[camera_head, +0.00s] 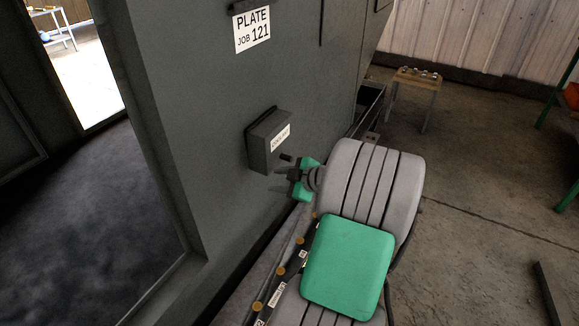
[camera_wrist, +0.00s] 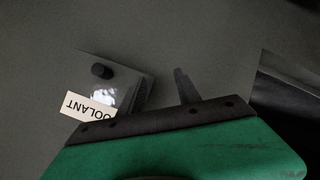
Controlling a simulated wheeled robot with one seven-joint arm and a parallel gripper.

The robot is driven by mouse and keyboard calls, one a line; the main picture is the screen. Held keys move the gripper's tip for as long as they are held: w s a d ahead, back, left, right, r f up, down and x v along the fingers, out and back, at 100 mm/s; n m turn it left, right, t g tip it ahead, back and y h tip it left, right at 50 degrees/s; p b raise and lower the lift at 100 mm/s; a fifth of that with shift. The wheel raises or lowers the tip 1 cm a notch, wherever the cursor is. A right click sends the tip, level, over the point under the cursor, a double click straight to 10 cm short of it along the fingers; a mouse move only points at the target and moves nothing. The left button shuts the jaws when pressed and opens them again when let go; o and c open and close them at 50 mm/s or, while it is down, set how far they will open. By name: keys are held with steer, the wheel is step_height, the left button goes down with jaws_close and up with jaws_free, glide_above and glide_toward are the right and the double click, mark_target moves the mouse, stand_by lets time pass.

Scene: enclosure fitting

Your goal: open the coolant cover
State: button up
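The coolant cover (camera_head: 262,152) is a small dark grey box front on the side of the grey machine, with a white label reading COOLANT, and it looks shut. In the wrist view the cover (camera_wrist: 125,78) shows at the left with its label upside down. A short dark knob (camera_wrist: 101,71) stands out from it; the knob also shows in the head view (camera_head: 287,157), at the box's lower right. My gripper (camera_head: 279,180) is just below and right of the box, its dark fingers spread and empty. It appears apart from the knob.
The machine wall bears a PLATE JOB 121 sign (camera_head: 252,30) above the box. A dark open trough (camera_head: 369,108) juts out at the machine's right. A small stool (camera_head: 415,83) stands behind it. The concrete floor (camera_head: 480,170) to the right is mostly clear.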

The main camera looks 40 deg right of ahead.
mark_target(293, 160)
steer(key=d+t, duration=0.1)
steer(key=d, duration=0.1)
steer(key=s+d+r+n+t+h, duration=0.1)
steer(key=d, duration=0.2)
steer(key=s+d+r+n+t, duration=0.1)
steer(key=d+t, duration=0.1)
steer(key=d, duration=0.1)
steer(key=shift+s+d+r+h, duration=0.1)
steer(key=shift+s+d+h, duration=0.1)
steer(key=shift+h, duration=0.2)
steer(key=x, duration=0.7)
steer(key=shift+p, duration=0.4)
jaws_close()
